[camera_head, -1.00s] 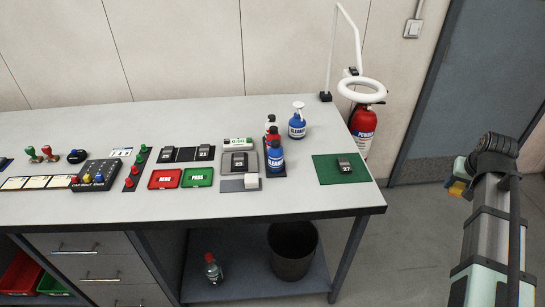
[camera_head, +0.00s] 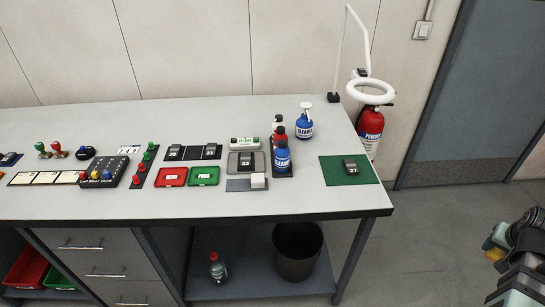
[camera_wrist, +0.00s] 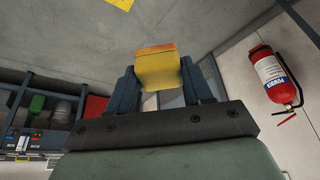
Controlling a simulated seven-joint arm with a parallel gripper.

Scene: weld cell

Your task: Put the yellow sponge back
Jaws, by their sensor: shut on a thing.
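In the wrist view, my gripper (camera_wrist: 165,85) is shut on the yellow sponge (camera_wrist: 157,68), with one dark finger on each side of it. The sponge looks like a small yellow-orange block. In the head view, a yellow bit, likely the sponge (camera_head: 495,253), shows beside my arm at the lower right edge, away from the bench and over the floor. My fingers are not clear in the head view. On the bench, a white block (camera_head: 258,181) sits on the right part of a grey pad (camera_head: 238,186).
The workbench (camera_head: 225,119) carries a red tray (camera_head: 172,177), a green tray (camera_head: 204,176), cleaner bottles (camera_head: 282,156), a spray bottle (camera_head: 304,123) and a green mat (camera_head: 337,175) with a dark block. A fire extinguisher (camera_head: 369,130) hangs behind the right end. A bin (camera_head: 297,251) stands below.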

